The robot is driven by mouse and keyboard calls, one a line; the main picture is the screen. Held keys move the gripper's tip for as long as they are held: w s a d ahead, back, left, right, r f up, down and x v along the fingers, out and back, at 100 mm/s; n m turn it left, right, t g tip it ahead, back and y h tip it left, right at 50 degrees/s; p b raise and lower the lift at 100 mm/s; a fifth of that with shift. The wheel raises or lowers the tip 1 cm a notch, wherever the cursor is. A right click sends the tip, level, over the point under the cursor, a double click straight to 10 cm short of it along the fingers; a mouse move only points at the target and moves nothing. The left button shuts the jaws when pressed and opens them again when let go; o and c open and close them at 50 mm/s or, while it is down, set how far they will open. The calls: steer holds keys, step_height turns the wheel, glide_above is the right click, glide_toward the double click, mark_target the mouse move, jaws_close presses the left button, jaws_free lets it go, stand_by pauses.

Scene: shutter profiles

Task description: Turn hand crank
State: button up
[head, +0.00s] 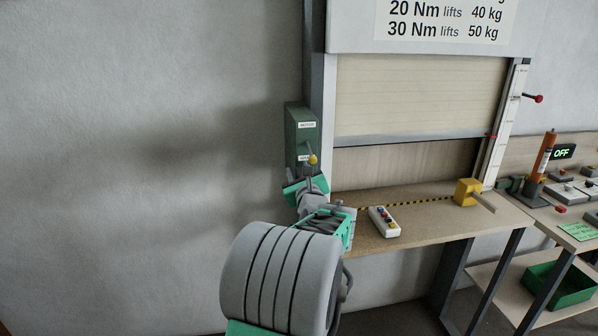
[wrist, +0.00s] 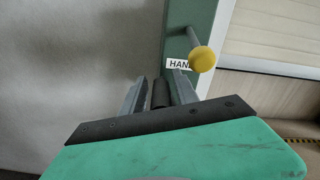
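A green box (head: 301,130) on the wall left of the shutter carries a "MOTOR" label above and a "HAND" label below. A lever with a yellow knob (head: 312,160) sticks out beside the lower label; the knob (wrist: 201,59) is large in the wrist view, right of my fingers. My gripper (wrist: 159,88) is open just below the box, apart from the knob. A dark upright cylinder (wrist: 160,94) stands between its two fingers, with narrow gaps on both sides; it could be the crank's grip, but the rest of it is hidden. My gripper (head: 308,182) partly hides this area in the head view.
The shutter (head: 420,95) hangs partly lowered over a wooden bench (head: 440,215). A button box (head: 384,222) and a yellow block (head: 468,192) sit on the bench. A red-knobbed lever (head: 538,98) is on the right rail. The wall at left is clear.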

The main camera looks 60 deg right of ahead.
steer(key=shift+o, duration=0.2)
steer(key=b+v, duration=0.1)
steer(key=v, duration=0.6)
steer(key=shift+s+a+b, duration=0.25)
steer(key=shift+a+b, duration=0.05)
steer(key=shift+w, duration=0.1)
